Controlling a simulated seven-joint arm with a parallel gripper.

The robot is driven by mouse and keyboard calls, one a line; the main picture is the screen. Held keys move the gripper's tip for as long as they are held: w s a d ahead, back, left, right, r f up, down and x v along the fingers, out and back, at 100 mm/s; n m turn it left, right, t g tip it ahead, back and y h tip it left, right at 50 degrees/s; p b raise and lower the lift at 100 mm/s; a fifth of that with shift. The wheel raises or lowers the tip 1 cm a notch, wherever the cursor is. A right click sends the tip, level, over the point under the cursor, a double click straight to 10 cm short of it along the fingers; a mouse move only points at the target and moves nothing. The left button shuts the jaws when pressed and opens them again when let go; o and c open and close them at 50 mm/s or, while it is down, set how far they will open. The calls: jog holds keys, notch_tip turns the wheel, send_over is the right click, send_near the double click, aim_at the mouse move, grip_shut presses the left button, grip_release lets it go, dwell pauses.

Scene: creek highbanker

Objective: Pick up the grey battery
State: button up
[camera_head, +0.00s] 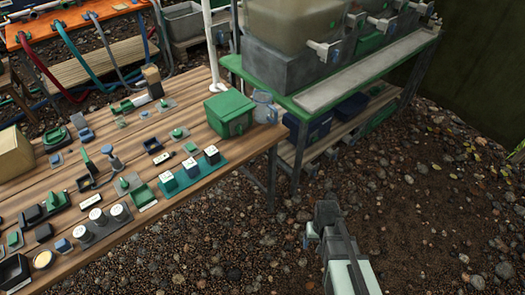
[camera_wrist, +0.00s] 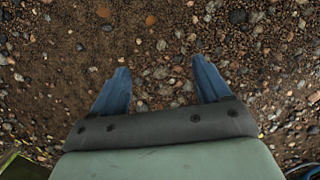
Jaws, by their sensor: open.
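My gripper (camera_wrist: 160,70) is open and empty in the wrist view, its two blue fingers spread above bare gravel. In the head view my gripper (camera_head: 313,233) is over the gravel, to the right of and apart from the wooden table (camera_head: 240,152). I cannot tell for certain which small thing on the table is the grey battery. Candidates are the grey, white-topped round pieces (camera_head: 97,216) on a dark tray near the table's front. No battery shows in the wrist view.
A green box (camera_head: 229,113) and a clear jug (camera_head: 264,108) stand at the table's right end. Many small parts crowd the tabletop. A green-framed bench (camera_head: 285,100) with large tanks stands behind. A white pipe (camera_head: 211,45) rises at the table's back. Open gravel lies at right.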

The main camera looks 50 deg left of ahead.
jog(key=s+a+r+n+t+y, duration=0.15)
jog(key=a+r, duration=0.45)
jog(key=a, duration=0.7)
notch_tip(320, 180, up, 29)
jog(key=n, duration=0.7)
send_over(211, 151)
jog(key=shift+g+h, duration=0.35)
notch_tip(211, 151, down, 13)
jog(key=shift+f, duration=0.15)
jog(key=shift+c, duration=0.2)
jog(key=c, duration=1.2)
